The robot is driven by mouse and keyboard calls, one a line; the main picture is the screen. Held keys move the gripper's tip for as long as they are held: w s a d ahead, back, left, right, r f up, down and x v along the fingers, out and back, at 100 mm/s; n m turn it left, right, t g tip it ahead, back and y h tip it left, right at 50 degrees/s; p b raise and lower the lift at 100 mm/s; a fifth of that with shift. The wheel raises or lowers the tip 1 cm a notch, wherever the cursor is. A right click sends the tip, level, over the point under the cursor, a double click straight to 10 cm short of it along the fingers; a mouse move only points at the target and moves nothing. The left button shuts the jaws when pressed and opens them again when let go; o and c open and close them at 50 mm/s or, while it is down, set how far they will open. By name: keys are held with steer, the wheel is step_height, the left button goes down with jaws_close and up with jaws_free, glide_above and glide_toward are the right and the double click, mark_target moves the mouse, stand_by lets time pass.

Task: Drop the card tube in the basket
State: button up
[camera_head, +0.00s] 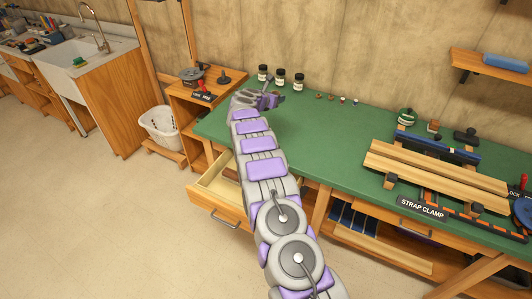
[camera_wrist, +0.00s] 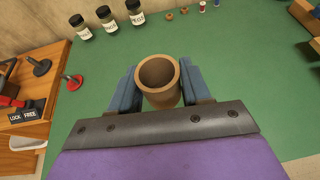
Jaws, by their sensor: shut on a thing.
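A brown card tube (camera_wrist: 160,84) is held between the two blue fingers of my gripper (camera_wrist: 158,88) in the wrist view, its open round end facing the camera. In the head view my gripper (camera_head: 268,100) is over the left part of the green bench, with the tube hidden or too small to make out there. A white basket (camera_head: 161,126) stands on a low wooden ledge to the left of the bench, apart from my gripper. A white rim at the wrist view's left edge (camera_wrist: 27,143) may be the same basket.
Three dark jars (camera_head: 280,77) stand at the back of the green bench (camera_head: 330,150). A small wooden stand (camera_head: 202,100) with a lock sign is between the basket and bench. An open drawer (camera_head: 222,192) juts out below. A strap clamp with wooden boards (camera_head: 435,165) lies right.

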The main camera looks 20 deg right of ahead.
steer(key=w+a+f+t, duration=0.1)
steer(key=w+a+f, duration=0.1)
steer(key=a+f, duration=0.7)
steer(key=w+a+f, duration=0.1)
steer(key=a+f, duration=0.5)
steer(key=a, duration=0.6)
steer(key=shift+n+y, duration=0.3)
steer(key=shift+n, duration=0.1)
steer(key=s+d+p, duration=0.1)
steer(key=s+d, duration=0.1)
steer(key=d, duration=0.2)
steer(key=s+d+f, duration=0.1)
steer(key=s+d, duration=0.2)
steer(key=d, duration=0.2)
steer(key=s+d+f+p, duration=0.1)
steer(key=s+d, duration=0.2)
steer(key=d, duration=0.1)
steer(key=shift+s+d+p, duration=0.25)
steer(key=shift+p, duration=0.05)
steer(key=shift+s+d+f, duration=0.1)
steer(key=shift+d+f, duration=0.05)
steer(key=shift+f, duration=0.25)
step_height(320, 180, down, 3)
steer(key=shift+r+b, duration=0.1)
steer(key=shift+b, duration=0.35)
steer(key=o, duration=1)
